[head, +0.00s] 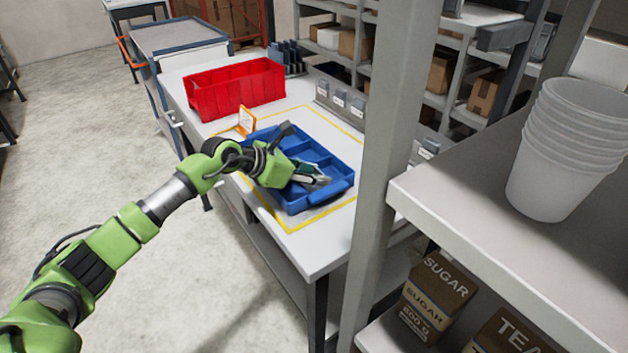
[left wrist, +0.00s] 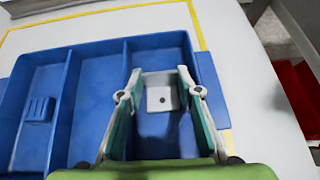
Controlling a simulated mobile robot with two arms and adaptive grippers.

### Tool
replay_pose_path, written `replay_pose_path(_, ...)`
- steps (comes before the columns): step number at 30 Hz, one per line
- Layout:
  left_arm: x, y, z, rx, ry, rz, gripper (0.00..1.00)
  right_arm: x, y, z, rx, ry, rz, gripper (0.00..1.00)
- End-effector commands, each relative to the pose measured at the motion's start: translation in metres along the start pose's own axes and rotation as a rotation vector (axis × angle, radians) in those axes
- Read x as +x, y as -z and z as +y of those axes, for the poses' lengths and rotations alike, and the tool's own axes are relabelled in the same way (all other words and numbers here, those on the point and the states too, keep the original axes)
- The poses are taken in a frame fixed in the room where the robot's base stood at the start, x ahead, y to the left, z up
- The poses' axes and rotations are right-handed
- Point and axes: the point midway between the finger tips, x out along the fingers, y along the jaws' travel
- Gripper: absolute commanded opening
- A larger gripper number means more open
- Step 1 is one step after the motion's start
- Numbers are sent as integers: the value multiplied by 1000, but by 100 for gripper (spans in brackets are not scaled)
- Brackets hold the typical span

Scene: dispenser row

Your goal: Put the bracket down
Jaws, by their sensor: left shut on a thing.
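My left gripper (head: 308,176) is over the near part of the blue divided tray (head: 320,152) in the head view. The bracket is mostly hidden by the fingers in the head view. My right gripper is not in view.
The tray stands on a white table inside a yellow outline. A red bin (head: 235,88) and an orange-framed card (head: 246,121) are behind it. A small blue piece (left wrist: 38,109) lies in another compartment. A grey post (head: 393,130) and a shelf with white cups (head: 565,150) stand right.

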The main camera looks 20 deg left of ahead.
Motion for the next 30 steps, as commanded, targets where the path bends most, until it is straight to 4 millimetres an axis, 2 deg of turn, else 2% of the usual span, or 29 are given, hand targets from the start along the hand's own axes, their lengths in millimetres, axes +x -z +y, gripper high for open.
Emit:
replay_pose_path(1, 3, 3, 0, 1, -1, -4, 10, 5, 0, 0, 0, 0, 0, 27)
replay_pose_path(11, 4, 5, 0, 1, -1, -3, 10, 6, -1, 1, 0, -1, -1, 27)
replay_pose_path(12, 3, 5, 0, 1, -1, -2, 37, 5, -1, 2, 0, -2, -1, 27)
replay_pose_path(13, 3, 4, 0, 1, -1, -2, 39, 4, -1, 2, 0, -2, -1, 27)
replay_pose_path(25, -1, 1, 1, 1, -2, -3, 39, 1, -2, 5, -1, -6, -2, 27)
replay_pose_path(30, -26, 4, 2, 5, -5, -2, 39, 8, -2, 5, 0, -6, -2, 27)
